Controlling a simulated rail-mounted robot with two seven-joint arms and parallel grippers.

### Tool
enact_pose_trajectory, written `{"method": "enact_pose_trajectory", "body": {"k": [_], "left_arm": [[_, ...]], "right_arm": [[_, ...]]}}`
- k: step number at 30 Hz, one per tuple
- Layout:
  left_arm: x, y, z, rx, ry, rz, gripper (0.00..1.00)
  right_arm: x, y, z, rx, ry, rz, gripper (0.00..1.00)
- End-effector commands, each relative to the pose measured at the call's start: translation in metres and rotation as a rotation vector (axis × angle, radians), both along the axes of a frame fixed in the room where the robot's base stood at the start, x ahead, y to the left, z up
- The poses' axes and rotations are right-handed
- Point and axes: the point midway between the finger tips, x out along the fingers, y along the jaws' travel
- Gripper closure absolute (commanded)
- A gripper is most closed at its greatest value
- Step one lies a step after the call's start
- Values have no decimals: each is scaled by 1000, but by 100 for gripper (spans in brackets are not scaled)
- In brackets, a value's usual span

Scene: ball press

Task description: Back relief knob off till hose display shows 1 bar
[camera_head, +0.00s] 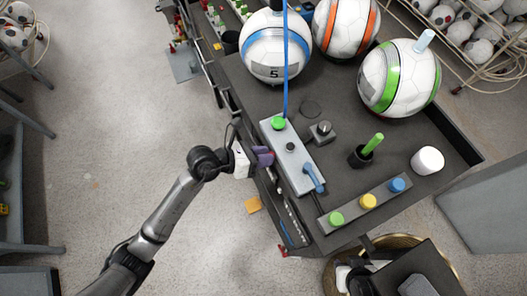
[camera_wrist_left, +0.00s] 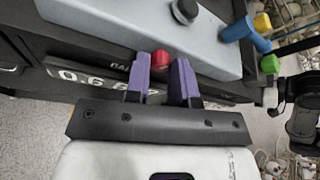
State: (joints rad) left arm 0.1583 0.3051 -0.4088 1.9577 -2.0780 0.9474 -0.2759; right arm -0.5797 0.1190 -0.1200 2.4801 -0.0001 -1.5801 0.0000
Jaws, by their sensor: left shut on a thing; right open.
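The grey press block (camera_head: 297,166) lies along the left edge of the dark bench. It has a green fitting (camera_head: 278,123), a black knob (camera_head: 290,146) and a blue lever (camera_head: 313,178). A red knob (camera_wrist_left: 160,58) sits on its side in the left wrist view, probably the relief knob. My left gripper (camera_head: 264,157) has purple fingers, shut on the red knob. The display (camera_wrist_left: 88,77) below starts with "0.6"; my fingers hide part of it. My right gripper (camera_head: 348,276) seems to be at the bottom of the head view; its fingers are not clear.
A blue hose (camera_head: 286,60) rises from the green fitting past a blue-striped ball (camera_head: 262,58). Orange (camera_head: 347,25) and green-striped (camera_head: 400,80) balls stand behind. A bar with green, yellow and blue caps (camera_head: 367,203), a green-handled tool (camera_head: 372,144) and a white cylinder (camera_head: 428,160) are right.

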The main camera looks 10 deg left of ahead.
Motion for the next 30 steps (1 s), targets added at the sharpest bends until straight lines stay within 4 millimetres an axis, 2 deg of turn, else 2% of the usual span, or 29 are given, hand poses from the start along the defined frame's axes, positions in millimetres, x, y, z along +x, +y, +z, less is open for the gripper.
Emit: {"method": "enact_pose_trajectory", "body": {"k": [6, 22, 23, 30], "left_arm": [[1, 1, 0, -36, 52, 0, 100], [1, 1, -1, -48, 69, 0, 100], [1, 1, -1, -48, 69, 0, 74], [1, 0, -1, -48, 68, 0, 52]], "right_arm": [[0, 0, 7, 0, 0, 0, 57], [0, 0, 7, 0, 0, 0, 57], [0, 0, 7, 0, 0, 0, 57], [0, 0, 7, 0, 1, 0, 57]]}}
